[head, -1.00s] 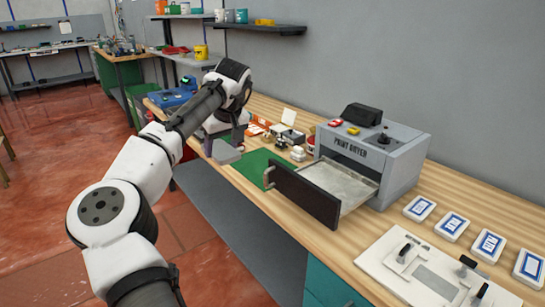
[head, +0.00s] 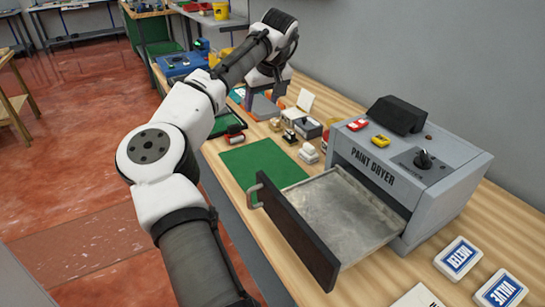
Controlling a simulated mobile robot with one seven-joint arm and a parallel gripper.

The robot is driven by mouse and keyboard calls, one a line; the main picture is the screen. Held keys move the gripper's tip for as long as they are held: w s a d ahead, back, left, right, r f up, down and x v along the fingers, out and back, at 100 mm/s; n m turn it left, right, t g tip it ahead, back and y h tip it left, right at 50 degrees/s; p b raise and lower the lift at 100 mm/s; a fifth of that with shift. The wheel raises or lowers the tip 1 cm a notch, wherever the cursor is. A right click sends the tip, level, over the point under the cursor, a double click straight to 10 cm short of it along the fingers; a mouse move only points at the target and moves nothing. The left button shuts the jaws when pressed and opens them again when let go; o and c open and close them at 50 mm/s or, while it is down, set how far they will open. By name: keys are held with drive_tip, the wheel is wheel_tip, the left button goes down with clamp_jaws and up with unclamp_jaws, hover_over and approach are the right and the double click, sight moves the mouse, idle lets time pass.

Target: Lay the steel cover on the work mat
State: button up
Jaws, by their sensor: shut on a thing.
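My gripper (head: 266,90) is at the far part of the bench, past the work mat, small and partly hidden by my own arm. It is shut on a flat grey plate that looks like the steel cover (head: 263,108). The plate hangs just below the fingers; I cannot tell whether it touches anything under it. The green work mat (head: 262,165) lies flat and bare on the wooden bench, nearer to me than the plate and left of the paint dryer.
The paint dryer (head: 415,165) stands right of the mat, its drawer (head: 335,215) pulled out towards the mat's near side. Small parts (head: 308,152) and an open box (head: 308,126) sit beyond the mat. A dark-rimmed green tray (head: 229,127) lies beyond its left side.

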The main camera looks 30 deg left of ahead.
sight(262, 165)
drive_tip(key=shift+w, duration=0.2)
drive_tip(key=shift+f, duration=0.4)
wheel_tip(262, 165, down, 19)
drive_tip(key=p, duration=0.2)
drive_tip(key=shift+p, duration=0.4)
drive_tip(key=shift+f, duration=0.15)
drive_tip(key=o, duration=1)
drive_tip(key=shift+o, duration=0.2)
drive_tip(key=b+v, duration=0.2)
drive_tip(key=v, duration=1)
